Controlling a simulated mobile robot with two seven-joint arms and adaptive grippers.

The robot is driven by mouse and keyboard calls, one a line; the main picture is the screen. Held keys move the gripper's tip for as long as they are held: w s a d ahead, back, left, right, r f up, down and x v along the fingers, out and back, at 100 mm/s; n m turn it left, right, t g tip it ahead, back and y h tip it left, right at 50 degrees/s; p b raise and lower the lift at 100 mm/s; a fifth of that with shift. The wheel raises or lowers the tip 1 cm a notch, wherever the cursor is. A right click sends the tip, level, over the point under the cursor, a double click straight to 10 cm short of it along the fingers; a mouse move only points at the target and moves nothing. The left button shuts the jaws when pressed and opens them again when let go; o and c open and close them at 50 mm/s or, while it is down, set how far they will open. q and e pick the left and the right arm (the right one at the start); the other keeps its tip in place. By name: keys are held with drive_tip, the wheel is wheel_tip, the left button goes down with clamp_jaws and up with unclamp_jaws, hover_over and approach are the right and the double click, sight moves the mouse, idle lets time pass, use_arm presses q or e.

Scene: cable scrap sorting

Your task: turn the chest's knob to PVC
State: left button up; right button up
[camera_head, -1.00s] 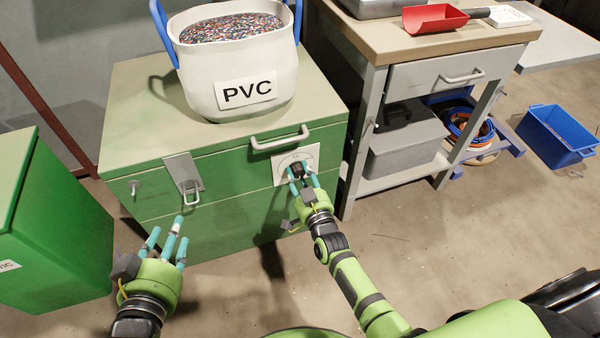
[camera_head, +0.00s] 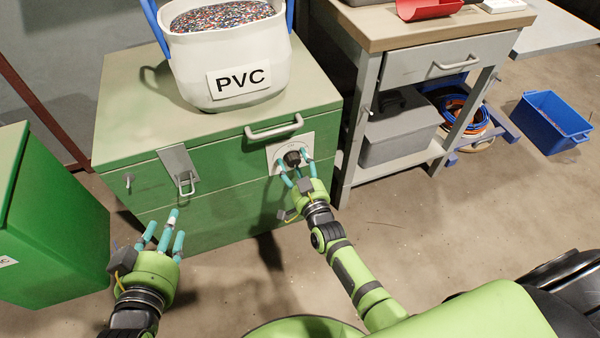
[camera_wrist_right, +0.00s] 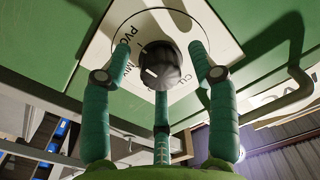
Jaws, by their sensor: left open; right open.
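The dark round knob (camera_head: 292,157) sits on a white dial plate (camera_head: 275,155) at the right of the green chest's front (camera_head: 230,200). In the right wrist view the knob (camera_wrist_right: 162,66) has a white mark on its face, and PVC is printed on the plate left of it; I cannot tell which label the mark meets. My right gripper (camera_head: 294,170) is open, its three fingers spread around the knob; gaps show beside it, but contact is unclear. My left gripper (camera_head: 165,228) is open and empty in front of the chest's left part.
A white tub labelled PVC (camera_head: 238,82) with granules stands on the chest lid. A latch (camera_head: 182,168) and a handle (camera_head: 274,130) stick out from the chest front. A green box (camera_head: 50,230) stands left, a workbench (camera_head: 420,40) right.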

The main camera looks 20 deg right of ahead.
drive_tip(key=s, duration=1.1)
drive_tip(key=shift+s+d, duration=0.2)
drive_tip(key=shift+s, duration=0.2)
